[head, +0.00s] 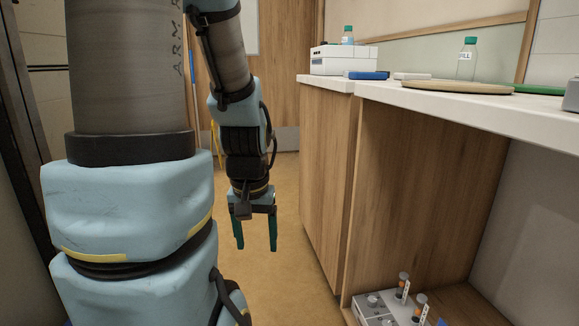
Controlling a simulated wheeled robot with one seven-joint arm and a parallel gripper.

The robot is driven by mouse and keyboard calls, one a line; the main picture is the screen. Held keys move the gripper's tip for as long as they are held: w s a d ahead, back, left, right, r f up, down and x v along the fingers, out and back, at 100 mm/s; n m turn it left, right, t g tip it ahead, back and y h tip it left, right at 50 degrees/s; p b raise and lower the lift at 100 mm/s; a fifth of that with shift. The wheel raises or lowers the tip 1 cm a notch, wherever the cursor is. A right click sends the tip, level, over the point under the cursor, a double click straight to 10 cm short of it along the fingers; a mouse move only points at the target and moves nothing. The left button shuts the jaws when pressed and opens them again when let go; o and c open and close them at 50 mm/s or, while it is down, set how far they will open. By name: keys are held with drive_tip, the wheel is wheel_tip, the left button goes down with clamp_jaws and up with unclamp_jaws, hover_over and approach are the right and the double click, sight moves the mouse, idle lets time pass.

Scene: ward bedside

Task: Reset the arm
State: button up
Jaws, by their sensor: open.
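My gripper (256,232) hangs from my arm near the middle of the head view, pointing down. Its two green fingers are apart and nothing is between them. It is over the open floor, to the left of the wooden cabinet (327,165), and appears clear of it. My arm's large blue and grey links fill the left of the view.
The white counter (440,108) on the right bears a white box (342,62), a blue item (366,75), a round tan board (457,87) and a green-capped bottle (466,62). A grey rack (375,305) with small vials sits low in the recess. The floor (290,260) is clear.

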wheel_tip(320, 180, up, 33)
drive_tip(key=p, duration=3.1)
